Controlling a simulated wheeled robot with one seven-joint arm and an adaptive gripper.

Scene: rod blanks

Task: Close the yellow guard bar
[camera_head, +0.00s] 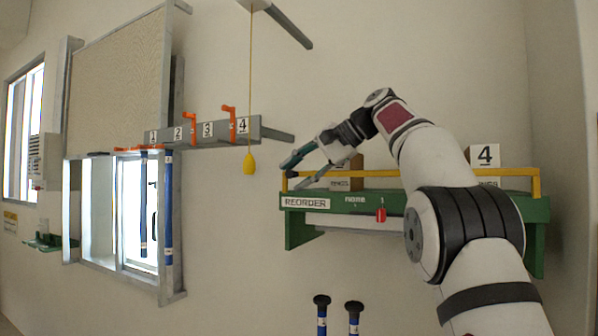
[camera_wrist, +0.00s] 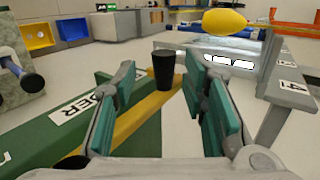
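The yellow guard bar (camera_head: 459,171) runs level along the top front of the green shelf (camera_head: 283,230), with yellow uprights at both ends. Its left part passes behind my gripper (camera_head: 291,171). In the wrist view, the yellow bar (camera_wrist: 138,118) runs away between the fingers, and an upright black knob (camera_wrist: 163,71) stands near its far end. My gripper (camera_wrist: 166,108) is open, with teal pads on both sides of the bar's line and nothing visibly clamped. The knob lies ahead of the fingertips. I cannot tell whether a finger touches the bar.
A brown box (camera_head: 349,174) and a box marked 4 (camera_head: 485,157) stand on the shelf. A grey rail (camera_head: 215,130) with orange hooks and a yellow pull weight (camera_head: 250,164) are left of my gripper. Two blue rods (camera_head: 338,312) stand below.

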